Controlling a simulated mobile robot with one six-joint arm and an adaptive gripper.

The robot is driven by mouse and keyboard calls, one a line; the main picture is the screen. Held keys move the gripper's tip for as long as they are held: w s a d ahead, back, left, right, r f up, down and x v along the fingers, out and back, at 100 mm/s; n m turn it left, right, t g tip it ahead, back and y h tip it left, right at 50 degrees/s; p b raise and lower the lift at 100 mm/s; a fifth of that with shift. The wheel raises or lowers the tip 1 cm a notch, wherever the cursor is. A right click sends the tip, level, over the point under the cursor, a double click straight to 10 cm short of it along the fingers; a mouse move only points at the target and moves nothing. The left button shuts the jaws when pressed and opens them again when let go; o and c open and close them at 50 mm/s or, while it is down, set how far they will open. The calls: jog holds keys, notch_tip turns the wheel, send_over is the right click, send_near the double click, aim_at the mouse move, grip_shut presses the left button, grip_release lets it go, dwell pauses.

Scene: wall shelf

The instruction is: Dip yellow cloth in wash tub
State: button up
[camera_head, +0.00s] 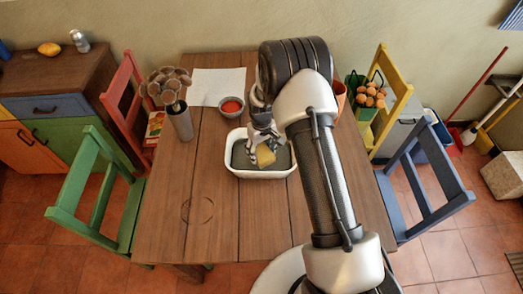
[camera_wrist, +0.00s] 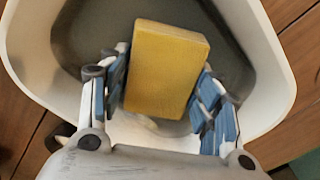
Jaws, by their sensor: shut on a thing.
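The yellow cloth (camera_wrist: 166,68) looks like a thick, block-shaped piece in the wrist view. It also shows in the head view (camera_head: 266,154). My gripper (camera_wrist: 160,95) is shut on it, with one finger on each side. The wash tub (camera_head: 263,175) is a white, rounded rectangular basin on the table with a dark grey inside. In the wrist view its white rim (camera_wrist: 270,75) curves around the cloth and fingers. The cloth is over or inside the tub; I cannot tell whether its lower end touches the grey surface.
On the wooden table (camera_head: 200,225), a red-filled bowl (camera_head: 231,106), a white sheet (camera_head: 215,86) and a vase of dried stems (camera_head: 180,122) stand behind and left of the tub. A basket of orange-brown items (camera_head: 370,95) is at the back right.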

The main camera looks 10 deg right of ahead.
jog(key=shift+f+b, duration=0.8)
jog(key=shift+f, duration=0.35)
dwell(0.4)
jog(key=shift+s+f, duration=0.15)
dwell(1.1)
notch_tip(320, 180, up, 13)
jog(key=p, duration=0.7)
jog(key=shift+p, duration=0.3)
